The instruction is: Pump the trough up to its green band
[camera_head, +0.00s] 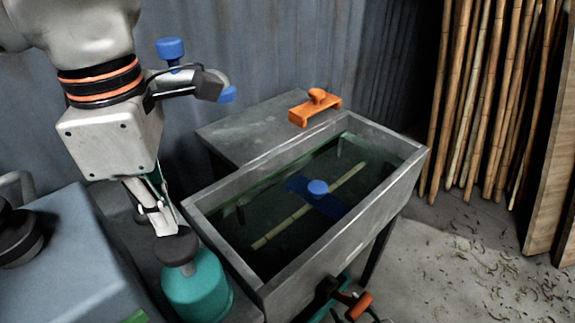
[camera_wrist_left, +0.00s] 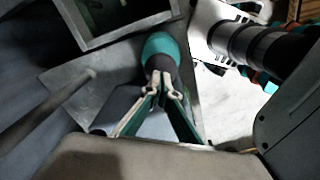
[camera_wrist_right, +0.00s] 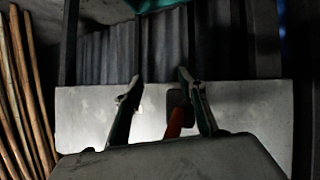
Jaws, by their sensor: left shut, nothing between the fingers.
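The grey trough (camera_head: 335,267) holds dark greenish water below its rim. A teal pump (camera_head: 195,295) with a dark round knob (camera_head: 176,246) stands beside the trough's near left corner. My left gripper (camera_head: 160,230) is shut and empty, with its tips at or just above the knob; contact is unclear. In the left wrist view the closed tips (camera_wrist_left: 162,88) lie over the pump (camera_wrist_left: 160,46). My right gripper (camera_wrist_right: 160,85) shows in its wrist view with fingers apart, near an orange handle (camera_wrist_right: 178,120).
A rattan pole (camera_head: 345,178) lies in the trough under a blue knobbed piece (camera_head: 318,188). An orange knobbed block (camera_head: 315,107) sits on the grey bench (camera_head: 250,130) behind. Poles (camera_head: 480,100) lean at the right. A grey-blue box (camera_head: 70,260) stands left of the pump.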

